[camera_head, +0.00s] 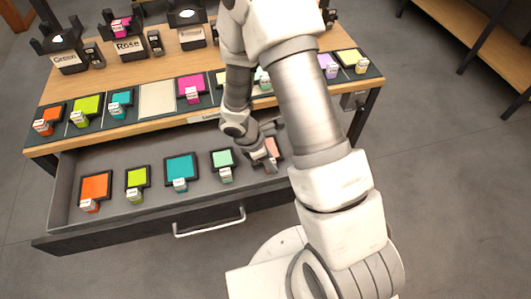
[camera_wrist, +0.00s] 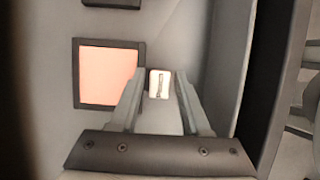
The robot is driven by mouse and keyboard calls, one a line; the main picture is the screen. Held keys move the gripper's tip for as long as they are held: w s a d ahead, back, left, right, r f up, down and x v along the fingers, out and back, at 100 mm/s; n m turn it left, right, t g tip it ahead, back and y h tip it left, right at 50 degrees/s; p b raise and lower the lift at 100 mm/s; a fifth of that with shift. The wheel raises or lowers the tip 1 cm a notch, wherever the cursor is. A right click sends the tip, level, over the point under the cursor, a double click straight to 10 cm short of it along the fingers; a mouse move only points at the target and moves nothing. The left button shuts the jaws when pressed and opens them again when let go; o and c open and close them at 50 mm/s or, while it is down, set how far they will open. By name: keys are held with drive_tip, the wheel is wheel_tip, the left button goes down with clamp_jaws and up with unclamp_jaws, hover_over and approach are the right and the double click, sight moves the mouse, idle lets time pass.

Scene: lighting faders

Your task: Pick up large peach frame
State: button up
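A dark-bordered peach frame (camera_head: 273,147) lies at the right end of the open drawer, partly hidden by my gripper in the head view. In the wrist view the peach frame (camera_wrist: 107,74) lies flat at the left, with a white tab (camera_wrist: 159,84) at its right side. My gripper (camera_head: 266,153) is over the frame's near part. In the wrist view its two fingers (camera_wrist: 160,80) are apart, on either side of the white tab, with a gap to each finger. Whether the fingertips are down at tab height I cannot tell.
The open drawer (camera_head: 150,222) also holds orange (camera_head: 96,186), lime (camera_head: 136,177), teal (camera_head: 181,167) and mint (camera_head: 222,158) frames. The drawer's side wall (camera_wrist: 225,65) is close right of the fingers. More coloured frames and black holders stand on the tabletop above.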

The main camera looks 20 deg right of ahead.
clamp_jaws()
drive_tip(key=shift+r, duration=0.1)
wheel_tip(320, 180, up, 36)
drive_tip(key=p, duration=2.6)
drive_tip(key=shift+f, duration=0.2)
